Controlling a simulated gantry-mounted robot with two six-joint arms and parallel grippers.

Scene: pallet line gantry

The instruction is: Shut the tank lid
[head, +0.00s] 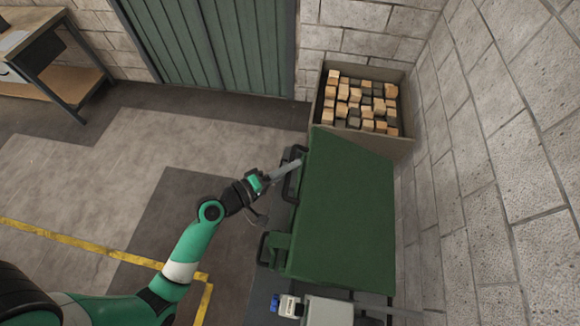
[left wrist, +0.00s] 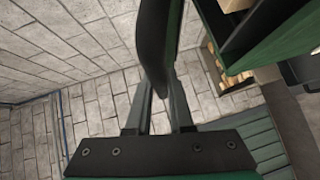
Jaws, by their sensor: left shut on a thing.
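The tank lid (head: 345,205) is a broad, flat dark green panel near the middle right of the head view. Black loop handles stand along its left side, an upper one (head: 291,178) and a lower one (head: 264,250). My left gripper (head: 286,169) reaches in from the left at the upper handle. In the left wrist view my left gripper (left wrist: 158,105) is shut on a dark curved bar (left wrist: 153,45), which looks like the handle. Green and dark parts (left wrist: 280,50) show at the right there. How far the lid is raised is hard to tell. My right gripper is out of view.
An open box of wooden blocks (head: 399,145) stands behind the lid. A block wall (head: 475,130) runs close along the right. A workbench (head: 58,65) stands at the far left. The floor (head: 100,185) left of the lid is clear.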

